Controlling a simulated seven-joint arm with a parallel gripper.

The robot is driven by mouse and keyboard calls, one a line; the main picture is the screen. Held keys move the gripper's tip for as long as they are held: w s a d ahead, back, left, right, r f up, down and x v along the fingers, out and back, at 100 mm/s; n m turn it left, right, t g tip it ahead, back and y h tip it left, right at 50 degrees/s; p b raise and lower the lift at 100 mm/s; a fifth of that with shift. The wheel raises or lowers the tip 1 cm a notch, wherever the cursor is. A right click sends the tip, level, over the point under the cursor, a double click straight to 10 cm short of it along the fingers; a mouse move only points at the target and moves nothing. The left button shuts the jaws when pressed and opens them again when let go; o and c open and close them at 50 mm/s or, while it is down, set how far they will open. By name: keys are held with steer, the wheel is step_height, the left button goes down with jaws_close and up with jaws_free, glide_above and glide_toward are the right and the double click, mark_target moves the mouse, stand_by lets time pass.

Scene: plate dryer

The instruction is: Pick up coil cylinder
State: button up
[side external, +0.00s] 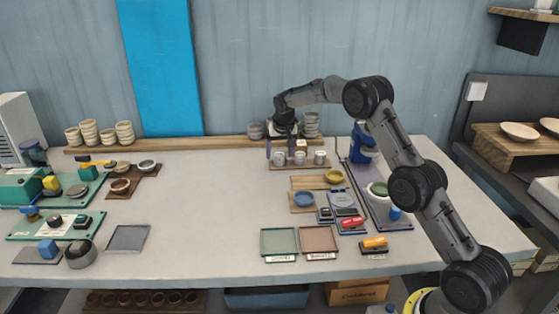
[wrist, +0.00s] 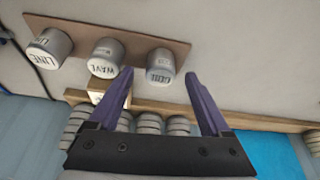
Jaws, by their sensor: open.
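Three small grey-white cylinders stand in a row on a brown board, each with a word on its top. In the wrist view the right one looks like the coil cylinder (wrist: 160,66); its lettering is partly hard to read. The others read WAVE (wrist: 107,60) and LINE (wrist: 49,48). In the side view the coil cylinder (side external: 279,158) appears to be the left one. My gripper (wrist: 159,74) is open, its purple fingertips on either side of the coil cylinder in the picture. It also shows in the side view (side external: 282,152), over the row's left end. I cannot tell if the fingers touch it.
Stacked ribbed cups (side external: 311,124) stand on a wooden ledge (side external: 215,143) right behind the row. A yellow dish (side external: 334,176) and a blue dish (side external: 304,199) lie in front. A blue device (side external: 362,145) stands to the right. The table's left middle is clear.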

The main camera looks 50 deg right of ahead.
steer(key=shift+w+d+f, duration=0.1)
steer(key=shift+f, duration=0.15)
steer(key=shift+c, duration=0.4)
jaws_close()
steer(key=shift+r, duration=0.15)
